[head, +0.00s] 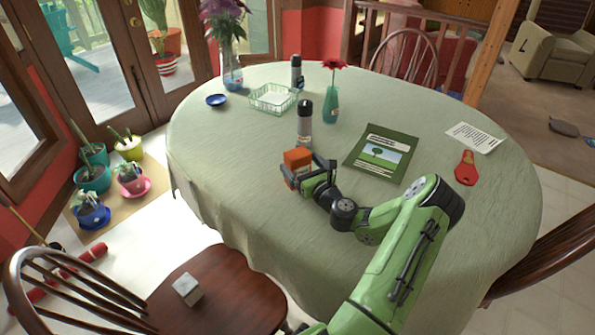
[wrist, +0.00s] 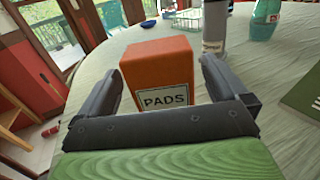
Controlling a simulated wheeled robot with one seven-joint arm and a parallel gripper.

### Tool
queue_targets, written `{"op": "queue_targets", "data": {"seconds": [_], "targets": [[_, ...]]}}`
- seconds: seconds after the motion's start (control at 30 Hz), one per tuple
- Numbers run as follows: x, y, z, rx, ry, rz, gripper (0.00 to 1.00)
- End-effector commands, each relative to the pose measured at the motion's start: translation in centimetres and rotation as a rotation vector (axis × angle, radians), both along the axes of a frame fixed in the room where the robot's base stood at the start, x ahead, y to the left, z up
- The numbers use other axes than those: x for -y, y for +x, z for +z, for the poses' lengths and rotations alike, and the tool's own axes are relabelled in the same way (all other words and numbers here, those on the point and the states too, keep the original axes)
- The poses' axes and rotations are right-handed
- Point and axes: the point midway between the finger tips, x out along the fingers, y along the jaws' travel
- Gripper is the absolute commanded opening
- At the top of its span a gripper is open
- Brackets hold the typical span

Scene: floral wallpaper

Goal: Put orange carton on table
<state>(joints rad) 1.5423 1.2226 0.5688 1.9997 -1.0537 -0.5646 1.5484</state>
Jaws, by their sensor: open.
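The orange carton (head: 298,158) stands upright on the green-clothed table (head: 240,205), near its left front part. In the wrist view the carton (wrist: 158,65) shows a white label reading "PADS". My gripper (head: 309,176) is at the carton, low over the cloth. In the wrist view its two fingers (wrist: 160,88) lie on either side of the carton, with a visible gap on the right and a small or no gap on the left. The jaws are open. The carton's bottom edge is hidden behind the gripper.
A dark-capped bottle (head: 304,125) stands just behind the carton. A green book (head: 381,153) lies to the right, with a teal vase (head: 330,104) behind. A wire basket (head: 272,98) and a blue dish (head: 215,100) are farther back. The table's left front is clear.

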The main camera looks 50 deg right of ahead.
Motion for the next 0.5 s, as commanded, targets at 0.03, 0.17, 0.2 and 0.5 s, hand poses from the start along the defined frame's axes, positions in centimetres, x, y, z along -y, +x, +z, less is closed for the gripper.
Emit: {"op": "queue_targets", "data": {"seconds": [0.03, 0.17, 0.2, 0.5], "targets": [[0.3, 1.0, -0.2, 0.001, -0.006, 0.001, 1.0], [0.8, 2.5, -0.1, 0.0, -0.003, 0.0, 1.0], [0.8, 2.6, -0.1, 0.0, -0.001, 0.0, 1.0], [0.8, 2.5, -0.1, -0.001, 0.0, 0.0, 0.8]]}}
